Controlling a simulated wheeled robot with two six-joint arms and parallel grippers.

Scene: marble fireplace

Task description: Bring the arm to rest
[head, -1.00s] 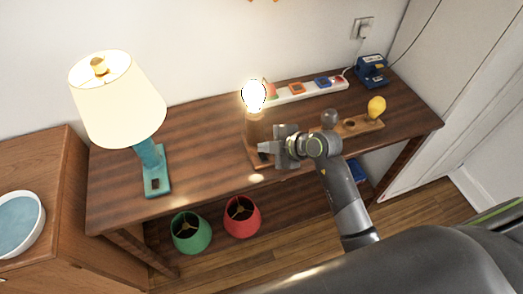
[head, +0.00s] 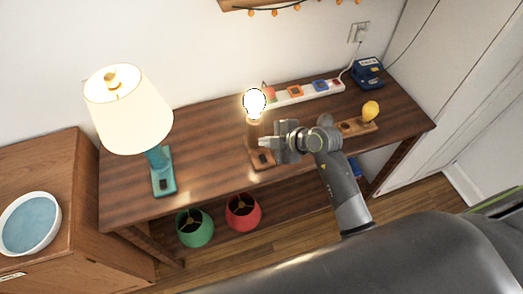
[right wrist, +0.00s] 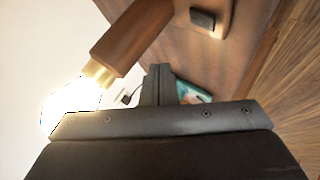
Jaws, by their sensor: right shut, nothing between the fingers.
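My right gripper (head: 266,143) is shut and empty in the head view, in front of a small wooden lamp with a glowing bare bulb (head: 254,102). The lamp's base (head: 262,160) with its dark switch shows just below the gripper. In the right wrist view, my shut fingers (right wrist: 159,84) point past the glowing bulb (right wrist: 66,106) and wooden post (right wrist: 130,38) at the left. The base's dark switch (right wrist: 203,20) is at the top. I cannot tell whether the gripper touches the lamp. My left gripper is out of view.
A lit teal lamp (head: 163,178) stands on the table's left. A power strip (head: 310,93), blue box (head: 368,73) and wooden holder with a yellow bulb (head: 370,111) are at the back and right. Green (head: 194,228) and red (head: 243,211) shades sit below.

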